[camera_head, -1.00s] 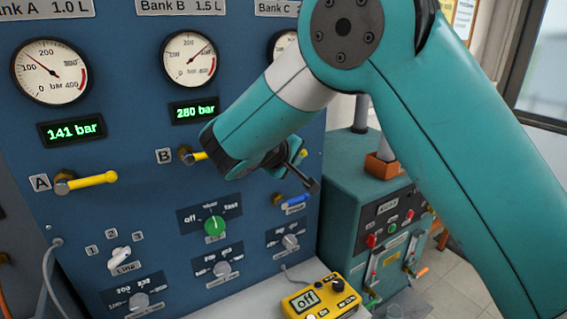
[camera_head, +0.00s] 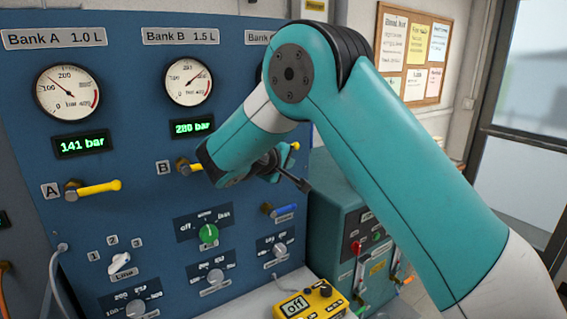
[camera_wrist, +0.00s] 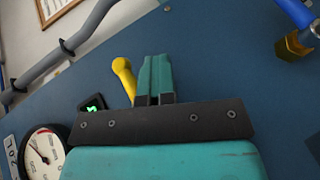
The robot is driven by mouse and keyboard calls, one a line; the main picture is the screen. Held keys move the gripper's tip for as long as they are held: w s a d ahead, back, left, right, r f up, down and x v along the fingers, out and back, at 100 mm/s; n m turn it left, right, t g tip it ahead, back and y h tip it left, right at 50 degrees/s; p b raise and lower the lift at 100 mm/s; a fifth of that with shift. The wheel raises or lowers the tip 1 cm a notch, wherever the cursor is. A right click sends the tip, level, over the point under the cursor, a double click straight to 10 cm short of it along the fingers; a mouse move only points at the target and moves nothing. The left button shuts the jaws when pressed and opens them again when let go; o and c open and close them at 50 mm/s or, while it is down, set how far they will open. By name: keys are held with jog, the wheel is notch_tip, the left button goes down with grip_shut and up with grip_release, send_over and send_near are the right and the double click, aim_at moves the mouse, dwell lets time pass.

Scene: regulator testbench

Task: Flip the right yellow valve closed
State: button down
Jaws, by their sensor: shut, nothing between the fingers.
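The right yellow valve shows in the wrist view as a yellow handle (camera_wrist: 123,78) just left of my fingers, its lower end hidden behind my gripper. In the head view only a bit of its yellow handle (camera_head: 295,146) shows past my gripper; the rest is hidden. My gripper (camera_wrist: 156,72) is shut and empty, with its teal fingers close beside the handle. I cannot tell whether they touch. In the head view my gripper (camera_head: 288,155) is in front of the right part of the blue panel (camera_head: 130,215).
Valve A (camera_head: 95,188) and valve B (camera_head: 190,165) have yellow handles pointing right. A blue-handled valve (camera_head: 284,211) is below my gripper. A yellow meter (camera_head: 310,301) lies on the ledge below. A teal cabinet (camera_head: 330,195) stands right of the panel.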

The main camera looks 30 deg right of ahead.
jog(key=shift+w+a+r, duration=0.1)
jog(key=shift+w+r, duration=0.05)
jog(key=shift+r, duration=0.6)
jog(key=shift+f, duration=0.1)
jog(key=s+a+f+b, duration=0.6)
jog(key=a+f+b, duration=0.1)
jog(key=f, duration=0.2)
jog(key=shift+s+a, duration=0.2)
